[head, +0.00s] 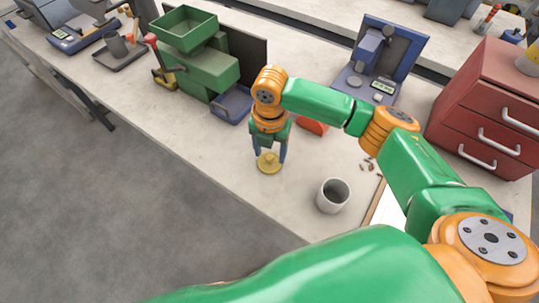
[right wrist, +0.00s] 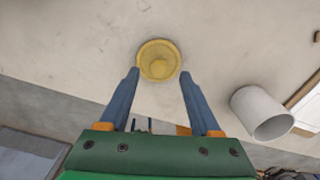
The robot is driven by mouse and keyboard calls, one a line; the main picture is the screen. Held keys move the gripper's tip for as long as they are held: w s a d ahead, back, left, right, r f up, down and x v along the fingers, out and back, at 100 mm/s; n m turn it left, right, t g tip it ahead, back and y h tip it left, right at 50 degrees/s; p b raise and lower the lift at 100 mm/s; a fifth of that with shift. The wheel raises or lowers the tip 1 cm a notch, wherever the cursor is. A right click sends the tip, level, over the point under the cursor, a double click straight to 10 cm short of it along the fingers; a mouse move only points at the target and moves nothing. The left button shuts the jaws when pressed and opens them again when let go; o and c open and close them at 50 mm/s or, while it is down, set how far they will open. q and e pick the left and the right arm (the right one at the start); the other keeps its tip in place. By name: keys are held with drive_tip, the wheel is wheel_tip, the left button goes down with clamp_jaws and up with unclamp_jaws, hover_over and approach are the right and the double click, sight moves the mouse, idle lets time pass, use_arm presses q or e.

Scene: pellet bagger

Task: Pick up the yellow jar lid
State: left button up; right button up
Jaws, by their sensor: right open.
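My left gripper is not in view.
A white cup (head: 332,196) stands to the right of the lid, close to the front edge. A green pellet bagger (head: 210,70) stands behind to the left. A red drawer cabinet (head: 485,110) stands at right. The worktop left of the lid is clear.

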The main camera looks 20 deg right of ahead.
drive_tip(key=shift+f, duration=0.55)
drive_tip(key=shift+w+d+f, duration=0.1)
drive_tip(key=shift+w+f, duration=0.15)
drive_tip(key=shift+w, duration=0.1)
drive_tip(key=shift+s+r, duration=0.1)
drive_tip(key=shift+s, duration=0.05)
clamp_jaws()
